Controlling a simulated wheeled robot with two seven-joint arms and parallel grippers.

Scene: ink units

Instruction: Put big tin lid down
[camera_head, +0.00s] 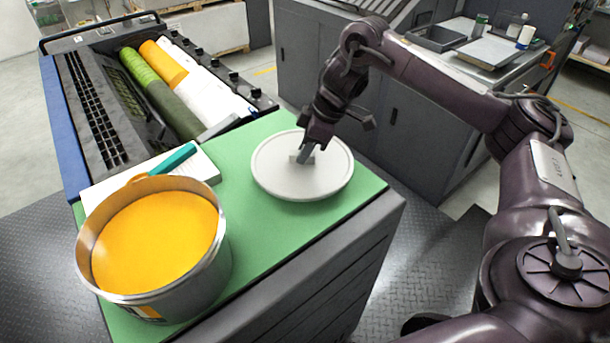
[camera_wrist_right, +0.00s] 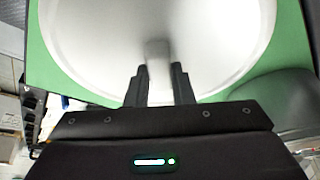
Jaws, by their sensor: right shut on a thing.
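The big tin lid (camera_head: 275,178) is a round, pale grey disc with a raised rim and a small block-shaped grip in its middle. It lies over the green mat, right of the open tin; I cannot tell whether it touches the mat. My right gripper (camera_head: 304,156) points down at its centre and is shut on the lid's grip. In the right wrist view the lid (camera_wrist_right: 90,45) fills the top, with the fingers (camera_wrist_right: 158,85) on either side of the grip. The big tin (camera_head: 222,262) stands uncovered, full of orange-yellow ink. My left gripper is not in view.
The green mat (camera_head: 232,150) covers a grey cabinet top (camera_head: 330,245). A teal-handled spatula (camera_head: 172,160) lies on a white pad (camera_head: 207,168) behind the tin. The ink unit with coloured rollers (camera_head: 150,85) stands at the back left. Bare mat shows around the lid.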

